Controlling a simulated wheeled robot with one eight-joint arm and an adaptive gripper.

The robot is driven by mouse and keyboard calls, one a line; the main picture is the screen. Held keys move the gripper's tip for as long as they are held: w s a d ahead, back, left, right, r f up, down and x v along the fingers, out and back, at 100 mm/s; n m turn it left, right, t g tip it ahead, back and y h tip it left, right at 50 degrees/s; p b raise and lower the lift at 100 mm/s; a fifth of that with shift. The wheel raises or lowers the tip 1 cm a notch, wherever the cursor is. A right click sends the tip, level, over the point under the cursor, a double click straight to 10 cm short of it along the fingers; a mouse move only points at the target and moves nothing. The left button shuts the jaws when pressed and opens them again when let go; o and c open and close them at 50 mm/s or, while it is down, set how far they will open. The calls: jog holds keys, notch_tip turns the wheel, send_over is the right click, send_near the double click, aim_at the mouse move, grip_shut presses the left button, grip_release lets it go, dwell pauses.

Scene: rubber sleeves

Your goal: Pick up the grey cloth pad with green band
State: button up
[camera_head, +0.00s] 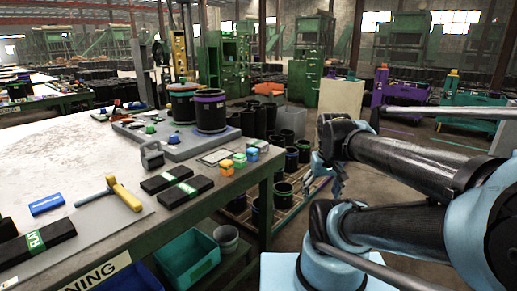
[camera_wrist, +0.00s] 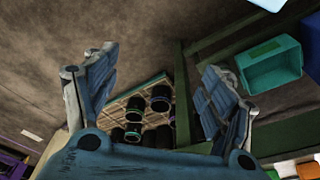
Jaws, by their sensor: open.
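Several dark grey-black pads with green bands lie flat on the table; I cannot tell by colour which is the grey cloth one. One pad (camera_head: 162,181) lies near the table's right edge, with a second pad (camera_head: 189,193) beside it. A larger pad (camera_head: 33,245) with white lettering on its band lies at the front left. My gripper (camera_head: 328,178) is off the table's right side, apart from all the pads. In the wrist view my gripper (camera_wrist: 160,65) is open and empty, above the floor. No pad is recognisable in that view.
On the table (camera_head: 75,150) are a yellow-handled tool (camera_head: 123,194), a blue block (camera_head: 46,204), small coloured blocks (camera_head: 239,160) and a black sleeve with a purple rim (camera_head: 210,113). A pallet of black sleeves (camera_wrist: 140,110) stands below my gripper. A green bin (camera_head: 187,258) sits under the table.

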jog(key=w+a+r+n, duration=0.3)
jog(key=w+a+r, duration=0.1)
jog(key=w+r, duration=0.45)
notch_tip(320, 180, up, 12)
jog(key=n+g, duration=0.2)
jog(key=n, duration=0.5)
send_over(258, 142)
jog(key=s, duration=0.1)
notch_tip(258, 142, down, 11)
jog(key=shift+a+r, duration=0.1)
jog(key=shift+w+f, duration=0.15)
jog(key=shift+f, duration=1.2)
jog(key=shift+w+f, duration=0.15)
jog(key=shift+f, duration=1.2)
jog(key=c, duration=1.2)
